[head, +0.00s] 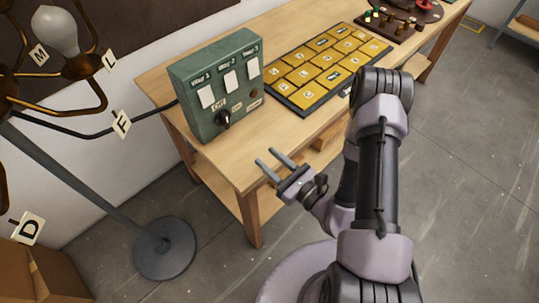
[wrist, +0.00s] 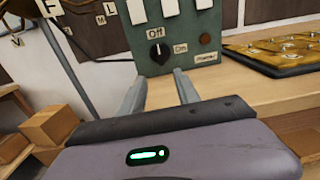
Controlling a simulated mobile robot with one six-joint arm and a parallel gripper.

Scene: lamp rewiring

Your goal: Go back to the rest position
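My gripper (head: 275,160) is open, with its two fingers apart and nothing between them. In the head view it is near the table's front left corner, in front of the green control box. In the wrist view my gripper (wrist: 160,92) points toward the box's lower front. The green control box (head: 187,82) stands on the wooden table (head: 240,140) and has white switches, a black knob (head: 222,120) and a small brown button. The wrist view shows the same knob (wrist: 159,53) between labels reading Off and On. The gripper looks apart from the box.
A tray of yellow labelled tiles (head: 325,65) lies on the table right of the box. A lamp stand with a bulb (head: 56,32) and letter tags stands at left, its round base (head: 165,250) on the floor. A cardboard box (head: 40,275) is at lower left. Floor at right is clear.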

